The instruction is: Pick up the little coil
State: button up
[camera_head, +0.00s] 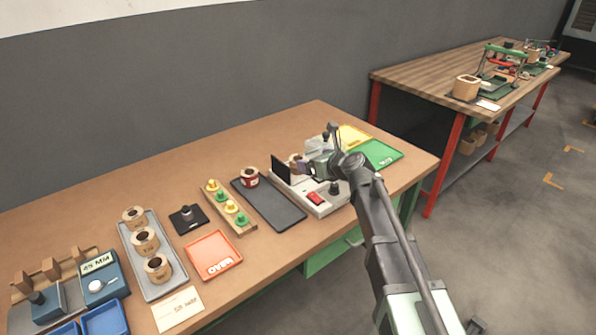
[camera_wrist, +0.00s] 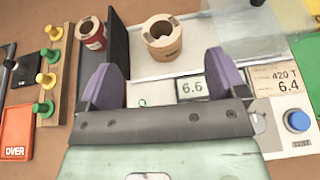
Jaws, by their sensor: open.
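A tan coil (camera_wrist: 160,45) with a dark hole stands on the light plate of the test device, just beyond my fingertips in the wrist view. It shows partly behind my gripper in the head view (camera_head: 295,160). My gripper (camera_wrist: 160,62) is open, with its purple fingers spread wide on either side of the coil's line and nothing between them. In the head view my gripper (camera_head: 309,168) is over the device. A red coil (camera_wrist: 91,35) stands left of the black upright panel; it is on the dark tray in the head view (camera_head: 250,177).
The test device (camera_head: 318,205) has a black panel (camera_wrist: 118,50) close to my left finger and a display reading 6.6 (camera_wrist: 191,88). Several tan coils stand on a grey tray (camera_head: 165,290). A red OVER tray (camera_head: 214,255) and green tray (camera_head: 380,154) look empty.

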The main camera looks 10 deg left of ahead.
aim_at(295, 158)
jog(key=b+x, duration=0.1)
jog(key=x, duration=0.3)
jog(key=shift+w+a+f, duration=0.2)
jog(key=shift+w+f, duration=0.05)
jog(key=b+x, duration=0.1)
jog(key=x, duration=0.1)
jog(key=b+x, duration=0.2)
jog(key=x, duration=0.1)
jog(key=shift+d+f, duration=0.1)
jog(key=shift+f, duration=0.25)
jog(key=shift+r, duration=0.15)
jog(key=shift+c, duration=0.3)
jog(key=c, duration=1.1)
